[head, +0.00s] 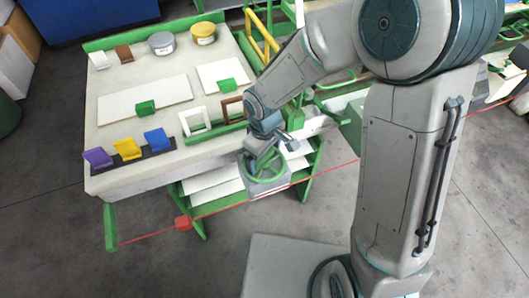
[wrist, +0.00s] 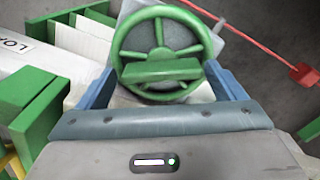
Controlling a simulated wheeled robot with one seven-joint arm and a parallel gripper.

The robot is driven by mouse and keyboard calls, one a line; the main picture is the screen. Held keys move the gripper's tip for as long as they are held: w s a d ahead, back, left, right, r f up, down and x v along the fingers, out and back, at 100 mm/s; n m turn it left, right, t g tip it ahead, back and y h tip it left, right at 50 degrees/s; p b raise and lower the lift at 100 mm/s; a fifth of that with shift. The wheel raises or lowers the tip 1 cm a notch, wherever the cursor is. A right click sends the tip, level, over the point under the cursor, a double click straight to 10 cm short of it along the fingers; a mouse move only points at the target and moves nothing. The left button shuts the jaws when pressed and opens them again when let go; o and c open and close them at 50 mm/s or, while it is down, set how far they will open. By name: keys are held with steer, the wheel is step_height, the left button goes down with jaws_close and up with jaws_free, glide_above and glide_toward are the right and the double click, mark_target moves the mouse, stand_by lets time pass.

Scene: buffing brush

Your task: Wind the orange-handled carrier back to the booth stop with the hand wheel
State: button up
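The green hand wheel (head: 263,178) sits on a grey box at the bench's front right corner. In the wrist view the wheel (wrist: 160,50) lies straight ahead, with a flat green bar (wrist: 160,71) across its near part. My gripper (head: 264,155) is over the wheel. Its two blue fingers (wrist: 160,80) are spread wide, one on each side of the wheel's near part; I cannot tell whether they touch it. A red block (head: 183,222) sits on a thin red line in front of the bench. I cannot make out an orange-handled carrier or name a booth stop for certain.
The pale bench (head: 190,125) holds purple, yellow and blue holders, white panels, two frames and two tins. A green post (head: 110,227) stands at the red line's left end. Shelves with white sheets (head: 215,180) lie below the bench. The floor at front left is clear.

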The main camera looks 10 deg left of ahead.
mark_target(265, 155)
steer(key=shift+o, duration=0.2)
steer(key=shift+r, duration=0.1)
step_height(265, 155, up, 14)
steer(key=p, duration=0.1)
steer(key=shift+p, duration=0.35)
steer(key=shift+f, duration=0.2)
steer(key=shift+d, duration=0.1)
stand_by(0.8)
